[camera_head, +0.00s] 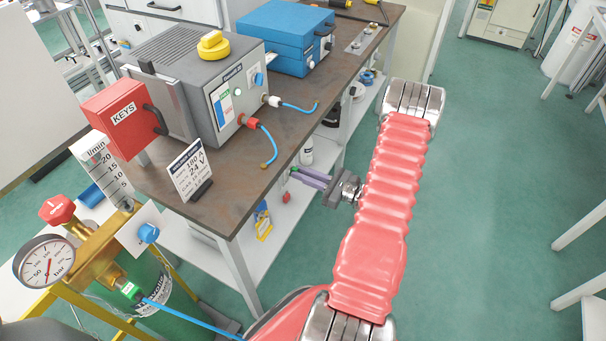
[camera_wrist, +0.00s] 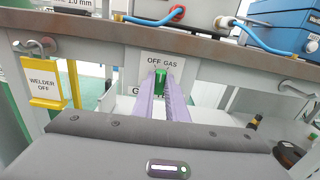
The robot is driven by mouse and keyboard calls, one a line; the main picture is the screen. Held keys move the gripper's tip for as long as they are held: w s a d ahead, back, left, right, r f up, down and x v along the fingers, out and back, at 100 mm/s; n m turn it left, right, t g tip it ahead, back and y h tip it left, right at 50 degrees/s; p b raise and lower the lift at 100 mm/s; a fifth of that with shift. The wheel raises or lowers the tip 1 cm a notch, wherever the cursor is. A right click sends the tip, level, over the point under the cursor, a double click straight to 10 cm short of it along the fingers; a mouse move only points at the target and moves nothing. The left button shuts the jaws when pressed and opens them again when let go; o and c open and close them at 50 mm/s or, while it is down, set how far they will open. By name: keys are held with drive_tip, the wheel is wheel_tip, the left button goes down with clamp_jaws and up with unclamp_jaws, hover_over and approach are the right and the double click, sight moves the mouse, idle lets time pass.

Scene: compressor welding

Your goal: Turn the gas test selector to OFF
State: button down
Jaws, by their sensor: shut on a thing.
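The gas test selector is a green knob (camera_wrist: 160,82) on a pale plate (camera_wrist: 148,58) marked OFF on the left and GAS on the right. The plate hangs below the front edge of the bench. The knob looks roughly upright, between the two words; its exact pointing is hard to tell. My gripper (camera_wrist: 161,88) has its two purple fingers shut on the knob, one on each side. In the head view my gripper (camera_head: 312,178) reaches left to the bench edge; the knob is barely visible there.
The workbench (camera_head: 240,190) carries a grey welder (camera_head: 185,75), a red KEYS box (camera_head: 125,118) and a blue case (camera_head: 285,35). A gas gauge (camera_head: 45,262) stands at lower left.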

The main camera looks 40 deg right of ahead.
drive_tip(key=n, duration=0.5)
drive_tip(key=shift+a+f+n, duration=0.1)
drive_tip(key=shift+n, duration=0.2)
idle(0.4)
drive_tip(key=c, duration=1.8)
unclamp_jaws()
drive_tip(key=shift+o, duration=0.2)
drive_tip(key=shift+s, duration=0.1)
drive_tip(key=v, duration=1.3)
drive_tip(key=shift+s, duration=0.35)
